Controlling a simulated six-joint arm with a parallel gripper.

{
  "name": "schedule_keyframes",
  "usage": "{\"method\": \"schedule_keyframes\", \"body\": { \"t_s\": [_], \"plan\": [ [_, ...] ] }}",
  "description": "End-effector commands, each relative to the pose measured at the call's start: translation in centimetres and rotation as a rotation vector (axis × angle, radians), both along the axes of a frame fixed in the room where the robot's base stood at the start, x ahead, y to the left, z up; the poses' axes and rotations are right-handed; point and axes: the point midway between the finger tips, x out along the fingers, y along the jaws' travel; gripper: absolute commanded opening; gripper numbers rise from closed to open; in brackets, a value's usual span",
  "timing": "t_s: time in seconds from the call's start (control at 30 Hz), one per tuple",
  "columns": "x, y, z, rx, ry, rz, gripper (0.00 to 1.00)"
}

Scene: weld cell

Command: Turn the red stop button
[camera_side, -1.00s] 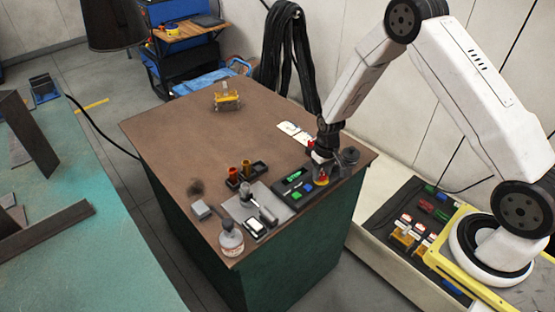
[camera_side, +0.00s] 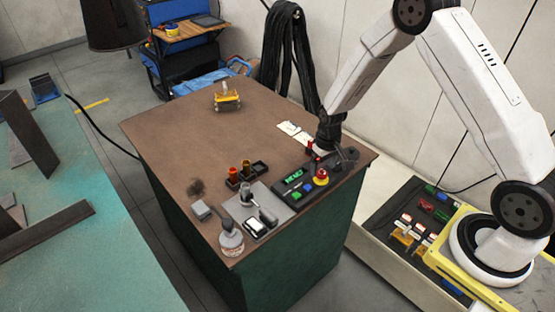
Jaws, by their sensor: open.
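The red stop button (camera_side: 321,176) sits on a yellow base at the right end of the dark control panel (camera_side: 287,187), near the right side of the brown bench top. Green and blue buttons and a green display show to its left on the same panel. My gripper (camera_side: 325,155) is behind and slightly above the stop button, apart from it as seen here. Its jaws are open, though the fingertips are small and partly hidden by its own body. The stop button is in full view with nothing over it.
A dark holder (camera_side: 247,175) with red and amber pieces stands left of the panel. A yellow item (camera_side: 226,98) and white cards (camera_side: 291,131) lie further back. The middle of the brown bench (camera_side: 190,135) is clear.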

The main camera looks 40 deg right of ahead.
Motion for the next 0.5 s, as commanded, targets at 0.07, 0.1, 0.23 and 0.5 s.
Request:
{"method": "schedule_keyframes", "body": {
  "t_s": [0.07, 0.1, 0.23, 0.5],
  "plan": [
    [0.1, -0.1, 1.1, 0.000, -0.003, 0.000, 0.85],
    [0.1, -0.1, 1.5, 0.000, -0.003, 0.000, 0.85],
    [0.0, -0.1, 3.0, 0.000, -0.002, 0.000, 0.85],
    [0.0, -0.2, 4.9, 0.000, -0.001, -0.001, 0.85]
  ]
}}
